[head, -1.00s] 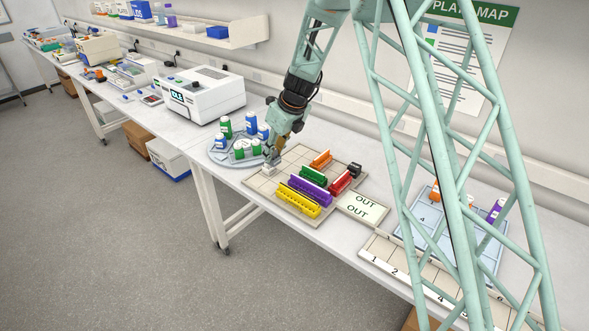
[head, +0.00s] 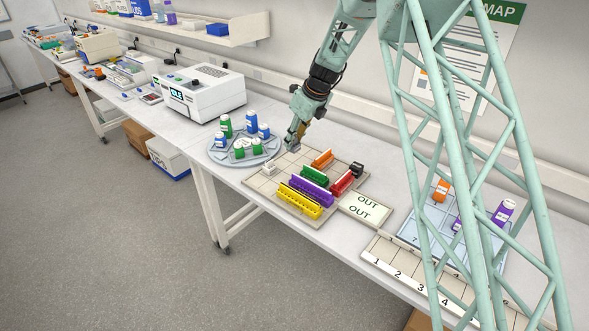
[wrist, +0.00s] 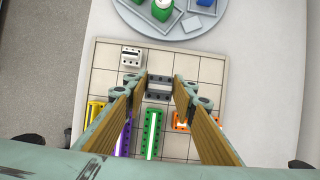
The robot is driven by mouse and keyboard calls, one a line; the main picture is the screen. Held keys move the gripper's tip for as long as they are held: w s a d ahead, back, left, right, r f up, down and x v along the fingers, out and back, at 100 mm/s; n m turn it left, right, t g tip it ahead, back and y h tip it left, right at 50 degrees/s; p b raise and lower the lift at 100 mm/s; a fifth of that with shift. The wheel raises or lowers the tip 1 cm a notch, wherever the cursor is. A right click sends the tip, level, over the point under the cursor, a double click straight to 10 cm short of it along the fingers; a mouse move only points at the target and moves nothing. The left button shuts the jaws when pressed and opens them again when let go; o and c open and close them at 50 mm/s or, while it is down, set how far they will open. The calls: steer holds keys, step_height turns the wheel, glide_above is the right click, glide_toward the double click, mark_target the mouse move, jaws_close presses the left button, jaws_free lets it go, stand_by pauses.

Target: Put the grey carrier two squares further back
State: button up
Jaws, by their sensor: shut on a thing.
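The small grey carrier (wrist: 159,88) is between my gripper's fingertips (wrist: 160,92) in the wrist view, over the gridded board (wrist: 103,62). In the head view my gripper (head: 294,146) points down at the back left part of the board (head: 262,183), with the grey carrier (head: 293,149) at its tips. My gripper is shut on the carrier. Whether the carrier touches the board or hangs just above it, I cannot tell. A white carrier (head: 269,168) stands on the board's left edge, apart from my gripper; it also shows in the wrist view (wrist: 131,56).
Orange (head: 321,159), green (head: 313,176), red (head: 341,182), purple (head: 310,191) and yellow (head: 298,203) carriers and a black one (head: 355,170) stand on the board. A round tray with bottles (head: 216,154) is close by on the left. An OUT plate (head: 363,208) adjoins the right.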

steer(key=shift+f, duration=3.1)
steer(key=shift+f+b, duration=0.4)
steer(key=shift+f, duration=1.45)
steer(key=shift+f, duration=0.2)
steer(key=o, duration=0.8)
steer(key=shift+o, duration=0.2)
steer(key=shift+r, duration=0.2)
steer(key=v, duration=1.2)
steer(key=shift+p, duration=0.35)
steer(key=shift+r, duration=0.1)
